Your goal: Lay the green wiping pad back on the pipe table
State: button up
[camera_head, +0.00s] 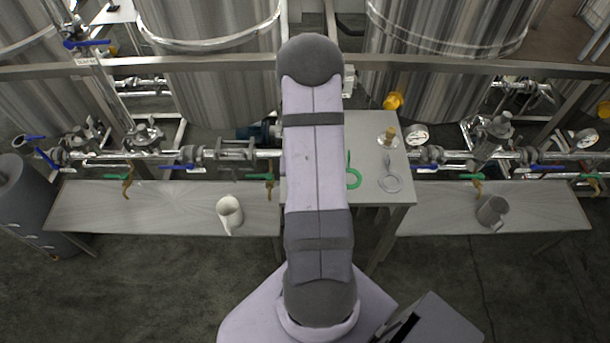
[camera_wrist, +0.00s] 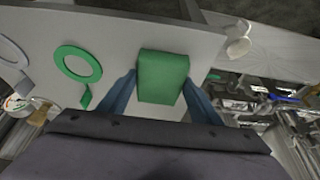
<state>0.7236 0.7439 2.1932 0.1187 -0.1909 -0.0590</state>
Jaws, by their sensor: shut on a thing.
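The green wiping pad (camera_wrist: 163,77) is a green block between the two blue fingers of my gripper (camera_wrist: 160,90) in the wrist view. My gripper is shut on it. The pad is over the grey pipe table (camera_wrist: 120,27), near the table's edge; I cannot tell whether it touches the top. In the head view the pipe table (camera_head: 366,132) stands at the centre, partly covered by my arm, which hides the gripper and the pad.
A green ring with a tab (camera_head: 353,179), a grey ring (camera_head: 390,183) and a cork-topped glass piece (camera_head: 387,138) are on the table's right part. Pipes and valves run behind.

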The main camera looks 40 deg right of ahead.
jog(key=shift+f, duration=0.15)
jog(key=o, duration=1)
jog(key=shift+c, duration=0.2)
jog(key=shift+v, duration=0.8)
jog(key=p+v, duration=0.3)
jog(key=v, duration=0.7)
jog(key=shift+r, duration=0.35)
jog(key=shift+a, duration=0.1)
